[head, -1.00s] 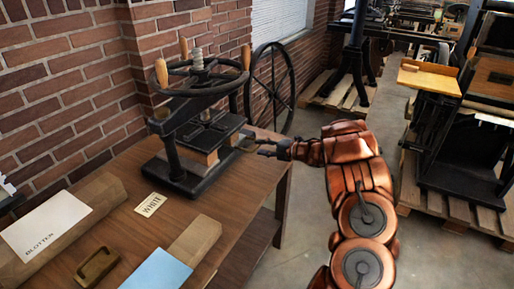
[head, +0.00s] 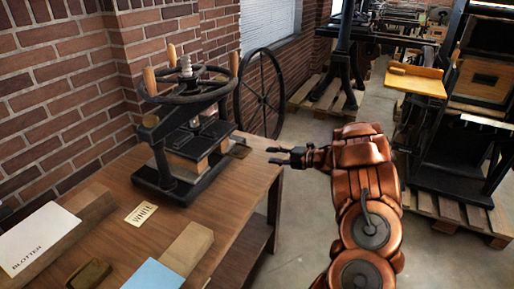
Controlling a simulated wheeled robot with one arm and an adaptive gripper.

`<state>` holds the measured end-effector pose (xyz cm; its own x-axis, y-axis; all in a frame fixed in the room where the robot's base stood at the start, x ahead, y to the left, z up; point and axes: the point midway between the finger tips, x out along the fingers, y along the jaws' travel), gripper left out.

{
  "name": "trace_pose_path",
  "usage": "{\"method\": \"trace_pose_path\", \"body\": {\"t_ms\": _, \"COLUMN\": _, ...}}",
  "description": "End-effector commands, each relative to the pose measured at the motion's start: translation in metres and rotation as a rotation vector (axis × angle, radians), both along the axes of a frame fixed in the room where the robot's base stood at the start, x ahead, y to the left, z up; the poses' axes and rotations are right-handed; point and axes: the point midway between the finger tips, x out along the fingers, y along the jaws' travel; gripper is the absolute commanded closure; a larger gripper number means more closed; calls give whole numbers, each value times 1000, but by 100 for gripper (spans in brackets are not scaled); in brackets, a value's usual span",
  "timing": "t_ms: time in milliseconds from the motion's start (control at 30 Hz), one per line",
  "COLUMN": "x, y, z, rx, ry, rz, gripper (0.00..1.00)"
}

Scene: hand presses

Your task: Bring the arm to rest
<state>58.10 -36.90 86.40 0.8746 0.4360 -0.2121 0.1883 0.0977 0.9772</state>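My copper-coloured arm (head: 362,190) reaches up from the lower right, over the floor beside the table. My gripper (head: 278,156) points left, just past the table's right edge. Its two dark fingers are apart with a gap between them, and nothing shows between them. The hand press (head: 190,130), black with a round handwheel and wooden handles, stands on the table to the left of my gripper. My gripper is clear of the press.
The wooden table (head: 120,237) holds a WHITE card (head: 141,213), a BLOTTEN box (head: 40,238), a wooden block (head: 187,247) and a blue sheet (head: 155,276). A big spoked wheel (head: 261,95) leans by the brick wall. Other presses (head: 450,130) stand on pallets at right. Floor between is bare.

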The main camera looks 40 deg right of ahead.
Motion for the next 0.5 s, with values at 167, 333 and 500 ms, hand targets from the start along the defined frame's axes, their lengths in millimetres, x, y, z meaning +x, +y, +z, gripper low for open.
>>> {"method": "trace_pose_path", "body": {"t_ms": 167, "x": 0, "y": 0, "z": 0, "rx": 0, "ry": 0, "rz": 0, "gripper": 63}}
{"method": "trace_pose_path", "body": {"t_ms": 333, "x": 8, "y": -3, "z": 5, "rx": -15, "ry": 15, "rz": -29, "gripper": 63}}
{"method": "trace_pose_path", "body": {"t_ms": 500, "x": 35, "y": -19, "z": 31, "rx": -57, "ry": 71, "rz": -182, "gripper": 63}}
